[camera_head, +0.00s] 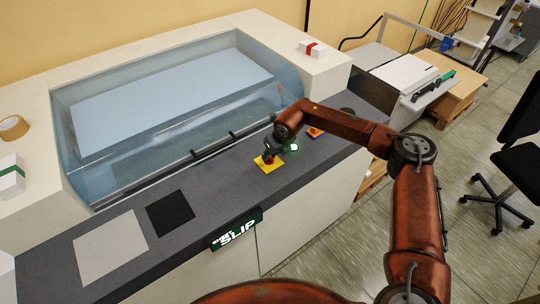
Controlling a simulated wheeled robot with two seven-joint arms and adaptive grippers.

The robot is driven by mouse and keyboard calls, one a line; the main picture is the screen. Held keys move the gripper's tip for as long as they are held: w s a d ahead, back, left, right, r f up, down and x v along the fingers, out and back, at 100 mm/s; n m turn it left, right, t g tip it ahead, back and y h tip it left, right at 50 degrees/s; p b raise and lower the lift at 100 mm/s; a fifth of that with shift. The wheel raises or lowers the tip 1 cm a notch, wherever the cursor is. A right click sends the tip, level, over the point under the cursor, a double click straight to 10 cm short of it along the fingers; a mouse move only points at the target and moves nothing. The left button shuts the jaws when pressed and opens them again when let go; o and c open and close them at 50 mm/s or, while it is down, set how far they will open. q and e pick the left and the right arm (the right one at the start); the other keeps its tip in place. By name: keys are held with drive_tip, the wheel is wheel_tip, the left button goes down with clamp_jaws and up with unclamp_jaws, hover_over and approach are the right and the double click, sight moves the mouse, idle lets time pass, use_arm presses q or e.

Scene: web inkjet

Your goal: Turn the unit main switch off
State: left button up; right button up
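A yellow square plate (268,165) with a small red part on it, which looks like the main switch, sits on the dark front ledge of the machine. My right gripper (270,152) points down right at the red part from above. It partly hides the red part, and I cannot tell if the fingers touch it or which way the switch is turned. The fingers are too small and dark to show whether they are open or shut. My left gripper is not in view.
A green light (294,147) and an orange plate (315,132) sit right of the switch. A clear curved cover (170,110) rises behind. A "SLIP" sign (236,229) is on the front edge. A black pad (170,213) and a grey sheet (110,245) lie left.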

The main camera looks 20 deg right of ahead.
clamp_jaws()
drive_tip(key=shift+n, duration=0.3)
drive_tip(key=n+b, duration=0.1)
drive_tip(key=n, duration=0.1)
drive_tip(key=n+g+y+b, duration=0.1)
drive_tip(key=b, duration=0.1)
drive_tip(key=shift+w+d+f+n, duration=0.1)
drive_tip(key=shift+d+f+n, duration=0.05)
drive_tip(key=shift+n, duration=0.25)
drive_tip(key=n+g+b, duration=0.1)
drive_tip(key=n, duration=0.1)
drive_tip(key=n+y+b, duration=0.1)
drive_tip(key=n+b, duration=0.1)
drive_tip(key=n, duration=0.1)
drive_tip(key=shift+w+g+y, duration=0.15)
drive_tip(key=shift+g+y, duration=0.15)
drive_tip(key=shift+g, duration=0.1)
drive_tip(key=n+b, duration=0.2)
drive_tip(key=n+g+b, duration=0.1)
drive_tip(key=n, duration=0.1)
drive_tip(key=shift+w+n+g+b, duration=0.15)
drive_tip(key=shift+n+g+b, duration=0.15)
drive_tip(key=shift+n+b, duration=0.1)
drive_tip(key=n+g+b, duration=0.1)
drive_tip(key=n+b, duration=0.1)
drive_tip(key=n, duration=0.1)
drive_tip(key=shift+b, duration=0.3)
drive_tip(key=shift+r+n+g, duration=0.2)
drive_tip(key=shift+n+g, duration=0.1)
drive_tip(key=shift+n, duration=0.1)
